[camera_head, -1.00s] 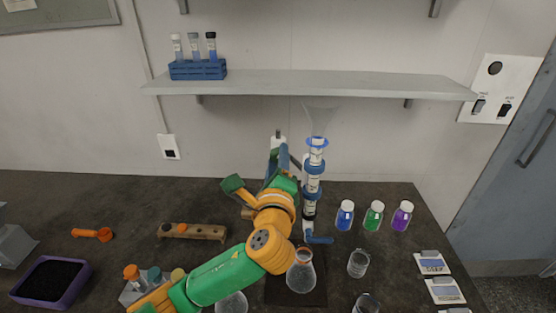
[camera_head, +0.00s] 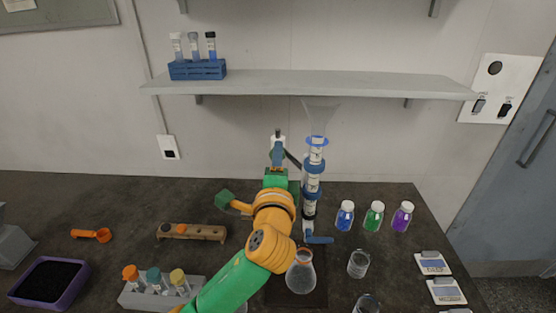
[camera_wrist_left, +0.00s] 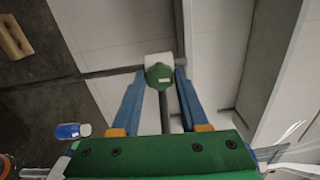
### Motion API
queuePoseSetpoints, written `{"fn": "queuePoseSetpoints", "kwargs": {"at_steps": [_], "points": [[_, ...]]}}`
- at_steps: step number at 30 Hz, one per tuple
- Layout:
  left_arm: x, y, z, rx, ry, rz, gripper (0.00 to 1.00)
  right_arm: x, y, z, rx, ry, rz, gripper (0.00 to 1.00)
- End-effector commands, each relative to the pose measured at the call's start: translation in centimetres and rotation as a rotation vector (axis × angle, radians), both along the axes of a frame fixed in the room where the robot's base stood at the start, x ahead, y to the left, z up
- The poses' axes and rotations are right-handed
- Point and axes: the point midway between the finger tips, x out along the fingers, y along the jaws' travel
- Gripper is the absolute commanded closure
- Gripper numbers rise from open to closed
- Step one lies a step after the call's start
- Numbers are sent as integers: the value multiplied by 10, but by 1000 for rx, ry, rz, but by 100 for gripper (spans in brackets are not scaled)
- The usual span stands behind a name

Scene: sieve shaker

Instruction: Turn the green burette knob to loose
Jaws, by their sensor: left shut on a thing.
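In the head view, my left gripper (camera_head: 278,150) points away towards the wall, just left of the burette column (camera_head: 310,208). It hides the green knob there. The burette column stands upright, with blue collars, a clear funnel on top and a blue handle (camera_head: 318,239) low down. My right gripper is not in view.
A conical flask (camera_head: 300,272) stands below the burette. Glass beakers (camera_head: 358,264) and blue, green and purple bottles (camera_head: 374,217) stand to the right. A tube rack (camera_head: 150,298) and a wooden block (camera_head: 205,235) are left of my arm. A shelf (camera_head: 300,84) runs above.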

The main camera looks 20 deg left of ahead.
Motion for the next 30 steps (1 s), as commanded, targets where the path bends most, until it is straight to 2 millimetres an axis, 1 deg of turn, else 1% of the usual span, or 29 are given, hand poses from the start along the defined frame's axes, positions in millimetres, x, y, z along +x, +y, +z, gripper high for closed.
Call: {"fn": "queuePoseSetpoints", "kwargs": {"at_steps": [7,20,21,23,24,30], "points": [[0,1,1,-58,-21,1,100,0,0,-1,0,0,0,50],[0,0,1,-69,-23,1,100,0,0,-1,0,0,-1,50],[0,0,1,-69,-23,1,53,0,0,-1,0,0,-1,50],[0,0,1,-68,-23,1,37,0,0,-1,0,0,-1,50],[0,0,1,-68,-23,0,27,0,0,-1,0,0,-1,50],[0,0,0,-69,-21,0,27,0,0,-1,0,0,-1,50]]}}
